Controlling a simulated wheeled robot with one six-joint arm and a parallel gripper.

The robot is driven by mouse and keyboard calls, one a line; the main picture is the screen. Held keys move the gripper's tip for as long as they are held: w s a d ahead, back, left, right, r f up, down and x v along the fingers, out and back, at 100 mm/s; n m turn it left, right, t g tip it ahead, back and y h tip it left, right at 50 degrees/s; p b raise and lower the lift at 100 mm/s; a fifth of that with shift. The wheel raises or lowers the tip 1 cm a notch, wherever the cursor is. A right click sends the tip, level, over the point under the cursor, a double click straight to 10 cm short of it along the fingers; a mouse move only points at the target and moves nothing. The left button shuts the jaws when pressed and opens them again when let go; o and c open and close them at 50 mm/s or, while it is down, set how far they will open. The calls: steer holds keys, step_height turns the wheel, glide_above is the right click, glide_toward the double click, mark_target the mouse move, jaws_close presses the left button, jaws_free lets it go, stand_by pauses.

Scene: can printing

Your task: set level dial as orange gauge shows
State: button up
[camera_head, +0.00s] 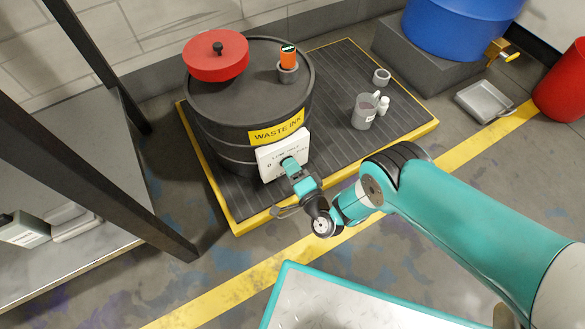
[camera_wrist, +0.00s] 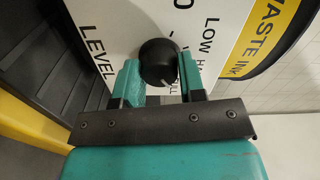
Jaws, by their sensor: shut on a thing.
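The level dial is a black round knob (camera_wrist: 158,62) on a white panel (camera_wrist: 115,28) with the words LEVEL, LOW, HALF and FULL partly visible. My gripper (camera_wrist: 160,80) has its two teal fingers on either side of the knob, shut on it. In the head view my gripper (camera_head: 290,166) is at the white panel (camera_head: 270,162) on the front of the black waste ink drum (camera_head: 215,120), and it hides most of the knob.
A red lid (camera_head: 216,55) lies on the drum top. A dark frame post (camera_head: 120,160) stands to the left.

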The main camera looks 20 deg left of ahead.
steer(key=shift+m, duration=1)
steer(key=o, duration=0.9)
steer(key=shift+o, duration=0.2)
steer(key=p+v, duration=1.2)
